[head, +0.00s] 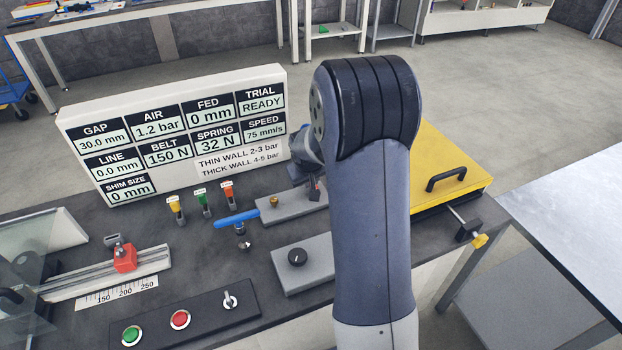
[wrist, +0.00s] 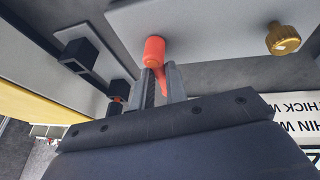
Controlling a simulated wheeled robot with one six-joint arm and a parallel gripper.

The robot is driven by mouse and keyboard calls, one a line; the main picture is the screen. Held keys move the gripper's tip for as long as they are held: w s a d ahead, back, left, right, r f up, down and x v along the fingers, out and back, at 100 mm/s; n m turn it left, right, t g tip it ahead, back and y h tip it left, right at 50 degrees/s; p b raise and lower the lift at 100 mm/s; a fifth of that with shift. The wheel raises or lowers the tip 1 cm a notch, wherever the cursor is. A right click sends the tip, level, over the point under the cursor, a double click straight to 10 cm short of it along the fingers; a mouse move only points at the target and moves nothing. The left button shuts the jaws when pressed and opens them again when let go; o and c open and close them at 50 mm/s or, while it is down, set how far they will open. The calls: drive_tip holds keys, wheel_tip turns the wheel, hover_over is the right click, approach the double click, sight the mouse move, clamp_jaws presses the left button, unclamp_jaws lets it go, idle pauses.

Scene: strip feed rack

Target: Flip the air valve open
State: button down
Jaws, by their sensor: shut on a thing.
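My gripper (wrist: 161,86) is shut on a red-orange lever (wrist: 155,50) in the wrist view. The lever has a rounded cylindrical end and a narrower part between my fingers. It is at the grey plate (wrist: 190,35) that carries a brass knob (wrist: 283,38). In the head view the plate (head: 294,207) and brass knob (head: 274,202) show, but my arm hides most of the gripper and the lever. No label shows which lever is the air valve.
A display board (head: 180,135) behind reads AIR 1.2 bar and TRIAL READY. Yellow, green and red tagged pieces (head: 203,203) stand before it. A yellow cover (head: 440,165) is at the right. Push buttons (head: 180,319) are in front.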

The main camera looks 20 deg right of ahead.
drive_tip(key=c, duration=1.4)
unclamp_jaws()
drive_tip(key=v, duration=1.1)
drive_tip(key=shift+b, duration=0.4)
drive_tip(key=shift+f, duration=0.15)
drive_tip(key=p+x, duration=0.1)
drive_tip(key=x, duration=0.9)
drive_tip(key=shift+w+d+f, duration=0.1)
drive_tip(key=shift+w+f, duration=0.1)
drive_tip(key=shift+f, duration=0.15)
